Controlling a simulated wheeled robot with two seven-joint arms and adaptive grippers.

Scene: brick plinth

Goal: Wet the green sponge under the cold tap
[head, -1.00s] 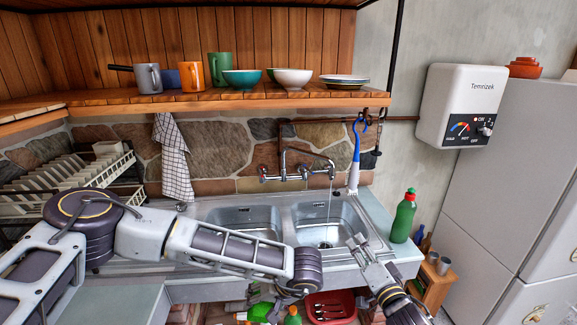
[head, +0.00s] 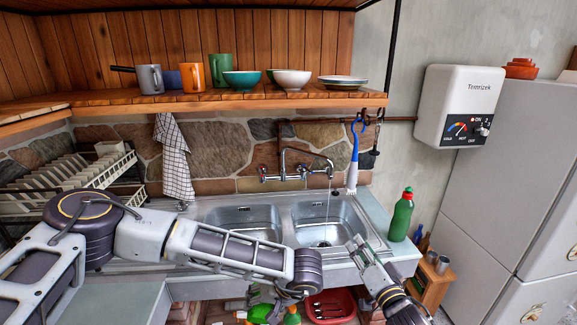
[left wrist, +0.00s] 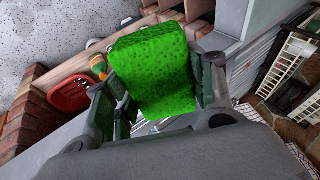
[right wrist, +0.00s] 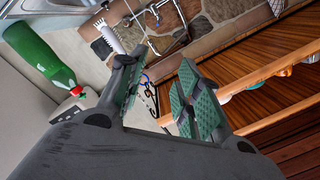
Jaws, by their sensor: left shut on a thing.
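The green sponge (left wrist: 152,70) is held between the fingers of my left gripper (left wrist: 155,110), which is shut on it. In the head view my left gripper (head: 268,295) hangs low in front of the sink's front edge, partly hidden by my arm. The wall tap (head: 298,172) stands behind the sink, and a thin stream of water (head: 327,208) falls from its spout into the right basin (head: 338,222).
A green bottle with a red cap (head: 401,217) stands on the right of the counter. A blue-and-white brush (head: 355,155) hangs right of the tap. A dish rack (head: 75,185) stands left. A red tub (head: 330,305) sits below the sink. The left basin (head: 240,220) is empty.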

